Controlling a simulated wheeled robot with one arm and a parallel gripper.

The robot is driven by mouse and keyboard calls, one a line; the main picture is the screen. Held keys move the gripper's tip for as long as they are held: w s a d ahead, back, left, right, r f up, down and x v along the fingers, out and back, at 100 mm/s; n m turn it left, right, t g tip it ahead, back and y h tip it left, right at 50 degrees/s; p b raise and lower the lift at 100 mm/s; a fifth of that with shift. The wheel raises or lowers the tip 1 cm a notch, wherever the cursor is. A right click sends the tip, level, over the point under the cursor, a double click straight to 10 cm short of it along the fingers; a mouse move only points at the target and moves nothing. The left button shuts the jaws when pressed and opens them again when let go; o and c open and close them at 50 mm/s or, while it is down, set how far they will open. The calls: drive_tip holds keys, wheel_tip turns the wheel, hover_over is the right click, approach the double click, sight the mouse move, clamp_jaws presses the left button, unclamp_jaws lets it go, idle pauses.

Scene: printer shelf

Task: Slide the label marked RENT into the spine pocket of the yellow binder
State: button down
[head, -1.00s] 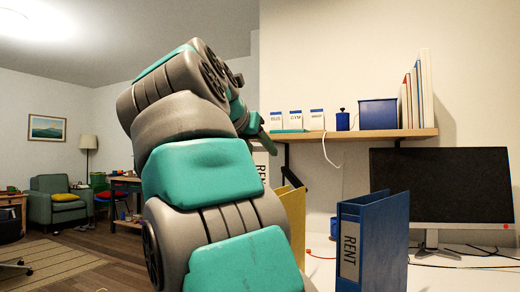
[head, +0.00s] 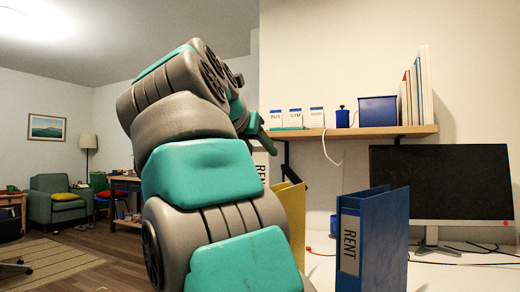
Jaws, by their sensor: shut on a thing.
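A white label marked RENT (head: 264,162) hangs just above the yellow binder (head: 290,198), partly hidden behind my arm. My gripper (head: 257,128) is mostly hidden by my own arm links; it is shut on the label's upper end. The yellow binder stands upright on the white desk, and my arm covers much of it, including its spine pocket. I cannot tell whether the label touches the binder. A blue binder (head: 385,235) stands upright to the right, with another RENT label (head: 350,245) on its spine.
A wooden wall shelf (head: 385,132) above the binders holds small white boxes marked BUS, GYM and a third word, a blue box (head: 378,111) and several upright books. A monitor (head: 440,187) stands at the right. A white cable (head: 330,150) hangs from the shelf.

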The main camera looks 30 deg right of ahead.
sight(260, 176)
drive_tip(key=shift+f+b, duration=3.1)
drive_tip(key=shift+f, duration=0.05)
idle(0.6)
idle(0.3)
unclamp_jaws()
idle(0.5)
drive_tip(key=shift+r, duration=0.15)
wheel_tip(260, 176, up, 7)
drive_tip(key=p, duration=0.6)
drive_tip(key=shift+p, duration=0.3)
idle(1.1)
